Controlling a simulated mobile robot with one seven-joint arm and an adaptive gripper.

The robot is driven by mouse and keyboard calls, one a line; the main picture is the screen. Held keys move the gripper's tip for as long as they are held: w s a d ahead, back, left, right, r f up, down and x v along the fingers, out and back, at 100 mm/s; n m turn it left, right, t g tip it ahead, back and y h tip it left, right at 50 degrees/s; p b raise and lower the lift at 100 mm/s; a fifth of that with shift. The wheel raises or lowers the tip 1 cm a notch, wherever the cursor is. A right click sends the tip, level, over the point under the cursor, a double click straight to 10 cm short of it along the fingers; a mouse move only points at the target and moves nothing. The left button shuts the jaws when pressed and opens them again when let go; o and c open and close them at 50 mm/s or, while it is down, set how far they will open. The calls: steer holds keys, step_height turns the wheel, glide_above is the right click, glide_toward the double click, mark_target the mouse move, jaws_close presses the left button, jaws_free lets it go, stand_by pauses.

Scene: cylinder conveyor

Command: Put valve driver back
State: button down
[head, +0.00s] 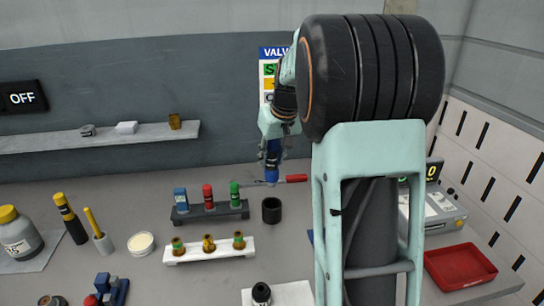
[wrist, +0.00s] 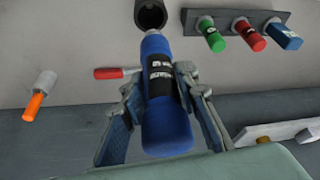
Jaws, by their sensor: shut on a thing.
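The valve driver is a blue cylinder with a black labelled band, seen in the wrist view (wrist: 166,125) and partly in the head view (head: 272,174). My gripper (wrist: 158,88) is shut on it, with one finger on each side of the black band; it also shows in the head view (head: 271,150). The driver's narrow end points toward a black round holder (head: 271,211). In the wrist view the holder (wrist: 150,13) lies just beyond that end. The driver is above the bench in the head view; whether its tip touches the holder cannot be told.
A dark rack (head: 210,211) with blue, red and green pieces stands left of the holder. A white rack (head: 210,250) with several small valves is in front. A red-handled tool (head: 295,178) lies behind the holder. A red tray (head: 459,267) is at right.

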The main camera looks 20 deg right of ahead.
mark_target(272, 176)
steer(key=shift+f+b, duration=2)
steer(key=shift+f, duration=0.8)
steer(key=shift+f+b, duration=2.45)
steer(key=shift+f, duration=0.8)
steer(key=c, duration=1.6)
jaws_free()
steer(key=shift+o, duration=0.8)
steer(key=shift+s+f, duration=0.15)
steer(key=shift+r+p, duration=2.15)
steer(key=shift+r, duration=0.9)
